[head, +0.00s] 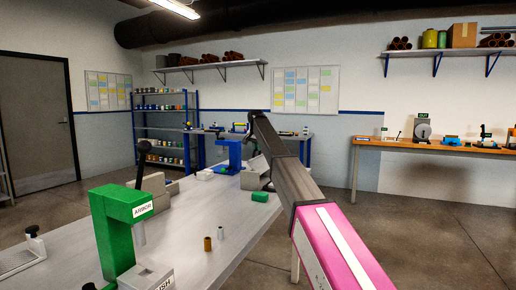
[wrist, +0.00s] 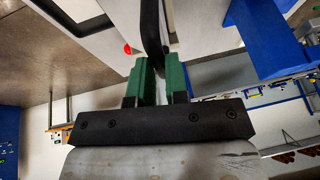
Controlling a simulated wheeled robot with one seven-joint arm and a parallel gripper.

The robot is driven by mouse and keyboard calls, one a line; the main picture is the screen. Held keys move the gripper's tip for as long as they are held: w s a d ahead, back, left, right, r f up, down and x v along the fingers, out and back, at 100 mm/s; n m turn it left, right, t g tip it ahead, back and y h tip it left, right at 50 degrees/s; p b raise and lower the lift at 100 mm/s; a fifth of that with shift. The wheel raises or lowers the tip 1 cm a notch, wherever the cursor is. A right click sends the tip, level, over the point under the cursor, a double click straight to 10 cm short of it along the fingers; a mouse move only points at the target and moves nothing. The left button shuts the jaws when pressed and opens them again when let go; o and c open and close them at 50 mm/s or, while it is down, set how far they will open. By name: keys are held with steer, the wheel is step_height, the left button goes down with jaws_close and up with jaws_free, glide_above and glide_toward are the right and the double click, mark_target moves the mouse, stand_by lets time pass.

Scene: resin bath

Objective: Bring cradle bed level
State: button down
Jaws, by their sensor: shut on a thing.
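My gripper (wrist: 159,75) shows in the wrist view, its two green fingers close together on a black curved bar (wrist: 152,34) that looks like a lever or handle. Beside the bar is a pale grey surface (wrist: 104,38) with a small red pointed part (wrist: 131,49).
A green press marked ARBOR (head: 118,222) stands on the grey bench (head: 190,262) at front left. A blue machine (head: 229,152) is behind. Floor is clear at right.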

steer(key=w+a+f+g+h, duration=0.1)
steer(key=w+a+f+h, duration=0.1)
steer(key=a+f, duration=0.4)
steer(key=shift+w+a+n+h, duration=0.15)
steer(key=shift+n+h, duration=0.25)
steer(key=shift+h, duration=0.3)
steer(key=shift+a+f, duration=0.2)
steer(key=shift+f, duration=0.05)
steer(key=c, duration=1.1)
jaws_free()
steer(key=shift+w+a+f, duration=0.1)
steer(key=shift+d+r, duration=0.2)
steer(key=v, duration=1)
steer(key=shift+a+r, duration=0.25)
steer(key=shift+r, duration=0.1)
